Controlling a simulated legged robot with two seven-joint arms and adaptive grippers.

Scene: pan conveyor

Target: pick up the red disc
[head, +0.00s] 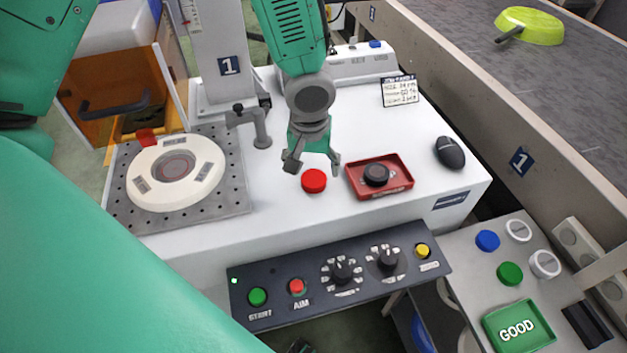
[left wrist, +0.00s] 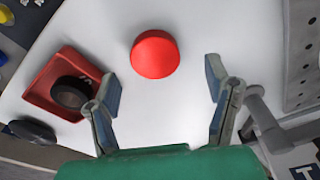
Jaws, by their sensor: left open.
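The red disc (head: 314,181) lies flat on the white table top, just left of the red tray. In the left wrist view the red disc (left wrist: 155,54) sits ahead of the fingertips, roughly centred between them. My left gripper (head: 312,163) is open and empty, pointing down close above and behind the disc. Its two fingers show spread apart in the left wrist view (left wrist: 160,85), with nothing between them. My right gripper is not in view.
A red tray (head: 400,188) holding a black disc (head: 376,174) stands right of the red disc, with a black mouse (head: 450,153) beyond. A perforated plate (head: 230,205) with a round white fixture (head: 175,172) is at left. A control panel (head: 318,291) lies in front.

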